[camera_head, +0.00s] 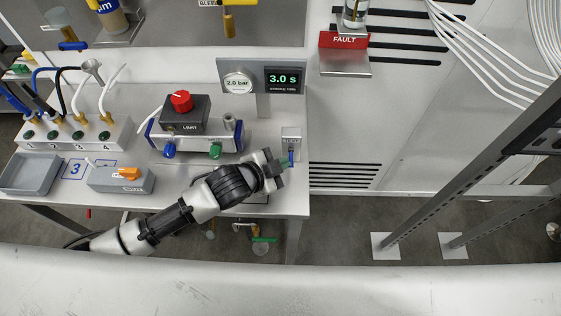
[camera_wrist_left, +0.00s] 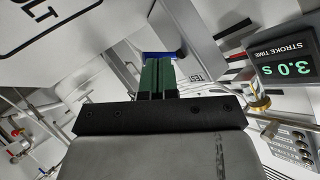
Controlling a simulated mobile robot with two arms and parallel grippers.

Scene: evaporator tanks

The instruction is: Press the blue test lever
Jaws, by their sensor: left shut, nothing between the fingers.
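The blue test lever (camera_head: 291,157) is a small blue piece below a grey box (camera_head: 291,138) at the bench's right edge. In the left wrist view the lever (camera_wrist_left: 162,55) shows as a blue bar just beyond my fingertips, near a "TEST" label (camera_wrist_left: 190,78). My left gripper (camera_head: 284,164) reaches in from the left and is right at the lever. In the left wrist view its two green fingers (camera_wrist_left: 158,64) are together with nothing between them. They overlap the lever in the picture, so I cannot tell whether they touch it. My right gripper is not in view.
A stroke time display (camera_head: 284,80) reading 3.0 s stands behind the lever. A black box with a red knob (camera_head: 181,101) and a cylinder unit (camera_head: 195,137) are to the left. A grey tray (camera_head: 30,174) is far left.

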